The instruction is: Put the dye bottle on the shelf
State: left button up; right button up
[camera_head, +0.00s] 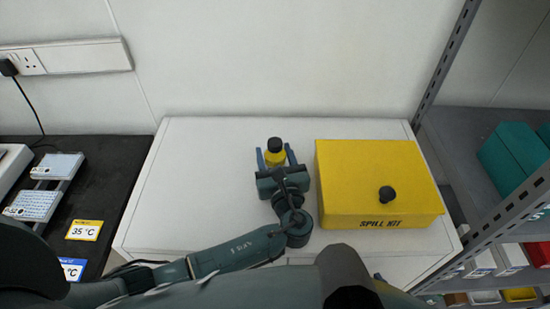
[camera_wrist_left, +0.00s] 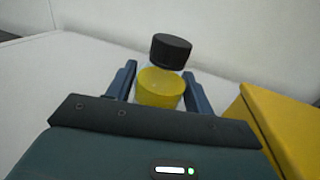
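The dye bottle (camera_head: 275,158), with a black cap and yellow contents, stands upright on the white bench top (camera_head: 200,190). In the left wrist view the bottle (camera_wrist_left: 160,88) shows between the two blue fingers. My left gripper (camera_head: 276,157) is open, one finger on each side of the bottle, with small gaps showing. The bottle's lower part is hidden behind the gripper body in the wrist view. The grey metal shelf rack (camera_head: 466,155) stands at the right. My right gripper is not in view.
A yellow spill kit box (camera_head: 345,185) with a black knob stands close to the right of my left gripper, between it and the rack. Teal boxes (camera_head: 510,158) sit on the rack. A black surface (camera_head: 112,175) with labelled equipment lies at the left. The bench's left part is clear.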

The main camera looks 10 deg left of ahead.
pick_arm(q)
jog(key=c, duration=0.7)
